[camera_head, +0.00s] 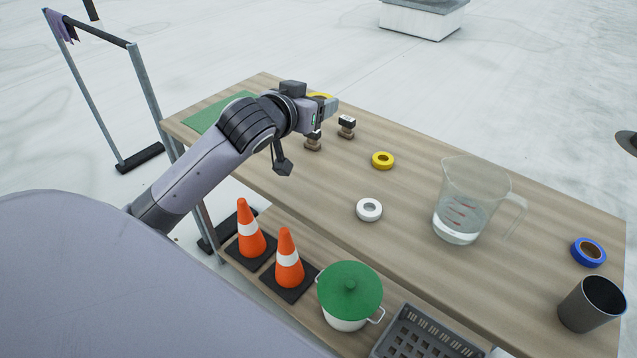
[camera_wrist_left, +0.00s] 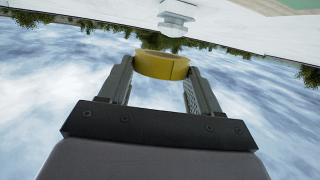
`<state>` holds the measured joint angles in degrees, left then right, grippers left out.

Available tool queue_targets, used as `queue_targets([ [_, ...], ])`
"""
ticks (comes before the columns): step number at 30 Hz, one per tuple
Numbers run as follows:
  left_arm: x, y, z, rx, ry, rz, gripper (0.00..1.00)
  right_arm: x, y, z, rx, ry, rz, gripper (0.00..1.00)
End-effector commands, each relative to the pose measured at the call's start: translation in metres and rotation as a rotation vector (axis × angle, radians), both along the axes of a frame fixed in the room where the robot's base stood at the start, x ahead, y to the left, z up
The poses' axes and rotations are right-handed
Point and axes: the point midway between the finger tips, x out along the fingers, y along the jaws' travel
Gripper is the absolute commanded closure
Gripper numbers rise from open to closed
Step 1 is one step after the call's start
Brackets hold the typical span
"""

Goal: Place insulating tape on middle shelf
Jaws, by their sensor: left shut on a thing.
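My left gripper (camera_head: 325,102) is shut on a yellow tape roll (camera_wrist_left: 161,66). In the left wrist view the roll sits between the two fingertips. In the head view only a yellow edge of it (camera_head: 320,95) shows behind the gripper, above the far part of the wooden top (camera_head: 400,195). A second yellow tape roll (camera_head: 382,160) and a white tape roll (camera_head: 369,209) lie flat on the top. A blue tape roll (camera_head: 588,252) lies near its right end. A lower shelf (camera_head: 312,312) shows below the front edge. My right gripper is not in view.
Two orange cones (camera_head: 251,230), a green-lidded pot (camera_head: 349,294) and a grey basket (camera_head: 425,335) crowd the lower shelf. A measuring jug (camera_head: 463,215), a dark cup (camera_head: 590,303), two small stamp-like objects (camera_head: 346,127) and a green mat (camera_head: 207,117) are on the top.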

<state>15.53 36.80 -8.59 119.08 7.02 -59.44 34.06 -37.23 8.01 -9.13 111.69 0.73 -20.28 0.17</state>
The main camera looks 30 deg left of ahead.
Motion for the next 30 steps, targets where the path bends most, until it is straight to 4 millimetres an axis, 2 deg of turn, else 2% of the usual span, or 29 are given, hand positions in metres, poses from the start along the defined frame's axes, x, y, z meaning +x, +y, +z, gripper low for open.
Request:
queue_targets([
  [5, 0.000, -0.001, -0.006, 0.000, 0.001, -0.001, 0.71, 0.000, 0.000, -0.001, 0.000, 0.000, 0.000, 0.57],
  [8, -0.001, 0.000, -0.025, -0.001, 0.005, 0.000, 0.71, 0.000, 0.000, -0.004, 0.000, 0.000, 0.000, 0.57],
  [18, -0.001, -0.001, -0.117, 0.000, 0.005, -0.001, 0.71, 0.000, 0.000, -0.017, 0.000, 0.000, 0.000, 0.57],
  [21, -0.001, -0.001, -0.138, 0.000, 0.004, 0.000, 0.71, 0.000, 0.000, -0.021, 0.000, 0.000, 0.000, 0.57],
  [30, -0.001, -0.001, -0.169, -0.001, 0.002, -0.001, 0.71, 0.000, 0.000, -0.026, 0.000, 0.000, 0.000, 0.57],
])
